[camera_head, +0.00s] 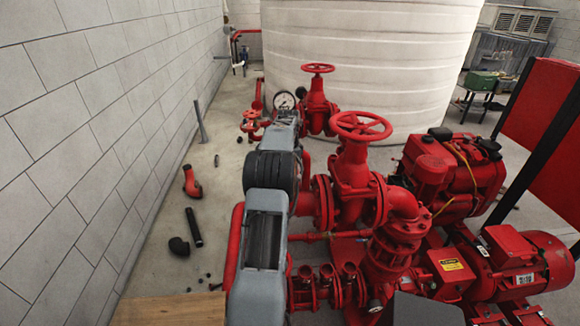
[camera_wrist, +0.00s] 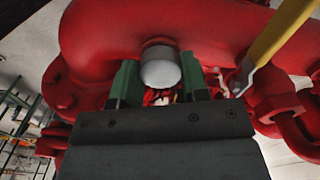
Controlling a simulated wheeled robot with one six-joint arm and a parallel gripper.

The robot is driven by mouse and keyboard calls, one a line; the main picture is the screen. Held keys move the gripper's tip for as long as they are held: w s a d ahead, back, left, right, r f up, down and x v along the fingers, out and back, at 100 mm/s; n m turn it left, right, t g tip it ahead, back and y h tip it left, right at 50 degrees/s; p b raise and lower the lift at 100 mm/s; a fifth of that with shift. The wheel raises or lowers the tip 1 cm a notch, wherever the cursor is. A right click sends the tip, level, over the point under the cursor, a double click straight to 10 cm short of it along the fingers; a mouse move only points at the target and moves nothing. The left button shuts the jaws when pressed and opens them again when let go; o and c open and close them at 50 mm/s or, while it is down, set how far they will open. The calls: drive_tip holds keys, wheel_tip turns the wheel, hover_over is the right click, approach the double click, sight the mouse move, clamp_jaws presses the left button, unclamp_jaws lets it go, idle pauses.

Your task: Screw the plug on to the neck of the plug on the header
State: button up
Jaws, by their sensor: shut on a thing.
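In the wrist view a pale grey, rounded plug (camera_wrist: 160,70) sits between the two green fingers of my gripper (camera_wrist: 159,75), which is shut on it. The plug's far end is right against the red header pipe (camera_wrist: 105,35), with a darker rim where they meet. The neck behind the plug is hidden, so I cannot tell whether the threads are engaged. In the head view my grey arm reaches away over the red pipework; it hides the gripper, the plug and the neck.
A yellow lever (camera_wrist: 282,30) comes close on the right in the wrist view. In the head view, a red handwheel (camera_head: 361,125) and a pressure gauge (camera_head: 285,101) stand near my arm. Loose fittings, including a black pipe (camera_head: 194,227), lie on the floor at left.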

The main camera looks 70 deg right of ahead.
drive_tip(key=m, duration=0.3)
drive_tip(key=shift+s+m, duration=0.1)
drive_tip(key=shift+m, duration=0.2)
drive_tip(key=shift+m, duration=2.3)
drive_tip(key=m, duration=0.3)
drive_tip(key=shift+f, duration=0.1)
drive_tip(key=shift+m, duration=0.8)
